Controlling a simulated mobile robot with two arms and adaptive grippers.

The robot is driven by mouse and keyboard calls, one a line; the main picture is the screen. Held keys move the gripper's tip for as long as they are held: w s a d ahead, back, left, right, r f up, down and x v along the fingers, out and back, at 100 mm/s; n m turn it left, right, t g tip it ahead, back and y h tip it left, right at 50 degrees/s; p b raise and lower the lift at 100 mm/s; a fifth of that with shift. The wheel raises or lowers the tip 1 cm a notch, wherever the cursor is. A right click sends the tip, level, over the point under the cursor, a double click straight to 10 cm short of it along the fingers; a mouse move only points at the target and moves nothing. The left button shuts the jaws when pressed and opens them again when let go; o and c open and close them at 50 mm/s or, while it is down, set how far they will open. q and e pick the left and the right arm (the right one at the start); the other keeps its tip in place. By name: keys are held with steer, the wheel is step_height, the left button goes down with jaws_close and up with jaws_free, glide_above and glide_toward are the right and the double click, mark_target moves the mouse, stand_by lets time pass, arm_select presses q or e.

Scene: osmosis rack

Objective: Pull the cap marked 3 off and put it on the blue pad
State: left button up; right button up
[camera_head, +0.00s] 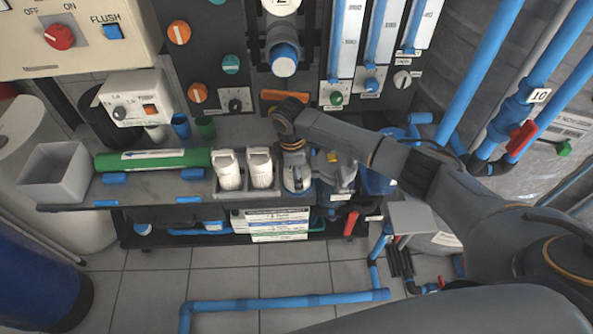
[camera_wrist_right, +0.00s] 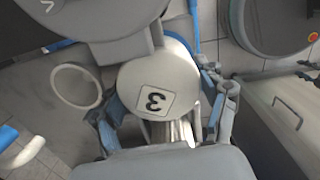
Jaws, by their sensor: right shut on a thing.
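The cap marked 3 (camera_wrist_right: 158,88) is a pale round disc with a boxed number that appears upside down in the right wrist view. My right gripper (camera_wrist_right: 160,112) is shut on it, with one blue-padded finger at each side. In the head view my right gripper (camera_head: 297,182) points down at the front of the bench, just right of two white cylinders. My arm and gripper hide most of the cap there. I cannot tell whether the cap is still seated on what is below it. I cannot make out the blue pad with certainty. My left gripper is not in view.
Two white ribbed cylinders (camera_head: 229,170) stand close to the right gripper. A green tube (camera_head: 152,160) and an open grey bin (camera_head: 55,174) are farther left. Blue pipes (camera_head: 285,302) run low over the tiled floor. A knob panel (camera_head: 215,65) rises behind.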

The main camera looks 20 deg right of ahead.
steer(key=o, duration=1.7)
steer(key=shift+c, duration=1.2)
step_height(320, 180, up, 8)
steer(key=p, duration=0.8)
steer(key=shift+p, duration=0.3)
